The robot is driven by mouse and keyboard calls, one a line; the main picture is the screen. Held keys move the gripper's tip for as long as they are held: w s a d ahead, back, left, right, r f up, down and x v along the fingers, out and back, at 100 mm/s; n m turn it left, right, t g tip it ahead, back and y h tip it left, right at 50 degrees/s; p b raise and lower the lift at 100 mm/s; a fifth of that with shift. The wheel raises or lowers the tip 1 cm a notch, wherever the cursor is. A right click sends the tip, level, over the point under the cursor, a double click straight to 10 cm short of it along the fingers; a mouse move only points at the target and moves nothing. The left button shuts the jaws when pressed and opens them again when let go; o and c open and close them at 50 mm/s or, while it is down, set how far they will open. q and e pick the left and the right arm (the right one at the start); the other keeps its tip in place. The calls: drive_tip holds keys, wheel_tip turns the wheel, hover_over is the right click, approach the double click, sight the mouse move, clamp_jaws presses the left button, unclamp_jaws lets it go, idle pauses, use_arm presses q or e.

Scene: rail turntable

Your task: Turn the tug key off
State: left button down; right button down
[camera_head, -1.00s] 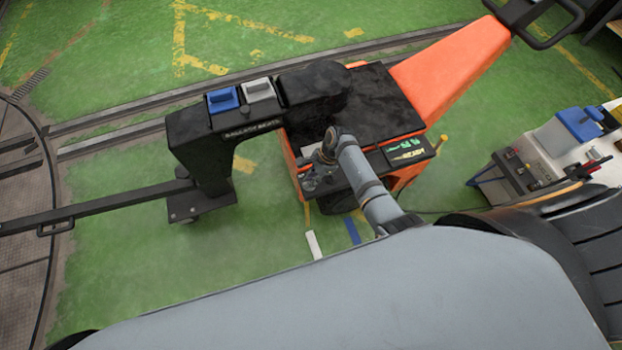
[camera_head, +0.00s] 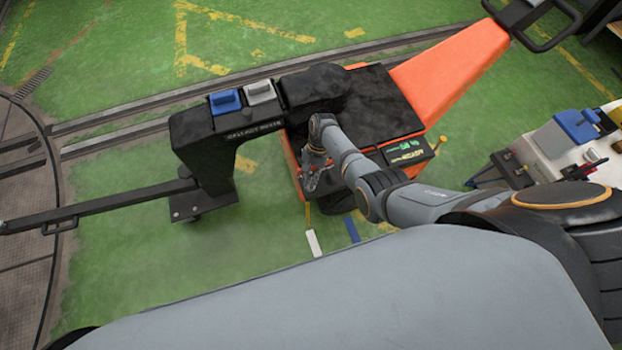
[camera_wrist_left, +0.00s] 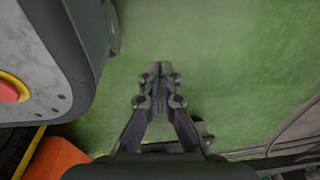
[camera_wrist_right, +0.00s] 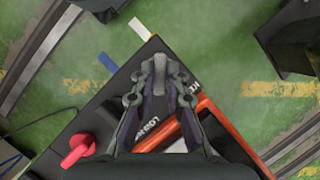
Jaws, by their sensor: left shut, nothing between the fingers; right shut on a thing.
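The tug (camera_head: 450,66) is an orange and black vehicle in the head view. My right gripper (camera_head: 314,184) is at the near edge of its black top. In the right wrist view my right gripper (camera_wrist_right: 161,78) is shut at the edge of the black panel (camera_wrist_right: 118,118), on a small grey piece that seems to be the tug key (camera_wrist_right: 160,66). The fingers hide most of it, so its angle cannot be told. In the left wrist view my left gripper (camera_wrist_left: 158,72) is shut and empty above green floor.
A red knob (camera_wrist_right: 78,152) stands on the panel left of my right gripper. Blue and grey blocks (camera_head: 224,100) sit on the black arm at the tug's left. A bench with a blue box (camera_head: 577,126) stands at right.

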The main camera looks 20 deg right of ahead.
drive_tip(key=n+h, duration=0.1)
drive_tip(key=n, duration=0.1)
drive_tip(key=shift+n+g, duration=0.3)
drive_tip(key=shift+n, duration=0.1)
drive_tip(key=shift+a+n+h+b, duration=0.1)
drive_tip(key=shift+n+h+b, duration=0.25)
drive_tip(key=shift+n, duration=0.55)
drive_tip(key=n+h, duration=0.1)
drive_tip(key=n, duration=0.2)
drive_tip(key=shift+a+g, duration=0.1)
drive_tip(key=shift+g, duration=0.2)
use_arm(q)
drive_tip(key=shift+w+b, duration=0.3)
drive_tip(key=shift+w, duration=0.55)
use_arm(e)
drive_tip(key=shift+n, duration=0.5)
drive_tip(key=shift+h, duration=0.25)
use_arm(q)
drive_tip(key=shift+w+a+r, duration=0.1)
drive_tip(key=shift+w, duration=0.3)
use_arm(e)
drive_tip(key=c, duration=1.4)
unclamp_jaws()
drive_tip(key=shift+w, duration=0.1)
use_arm(q)
drive_tip(key=shift+d, duration=0.35)
use_arm(e)
drive_tip(key=shift+o, duration=0.2)
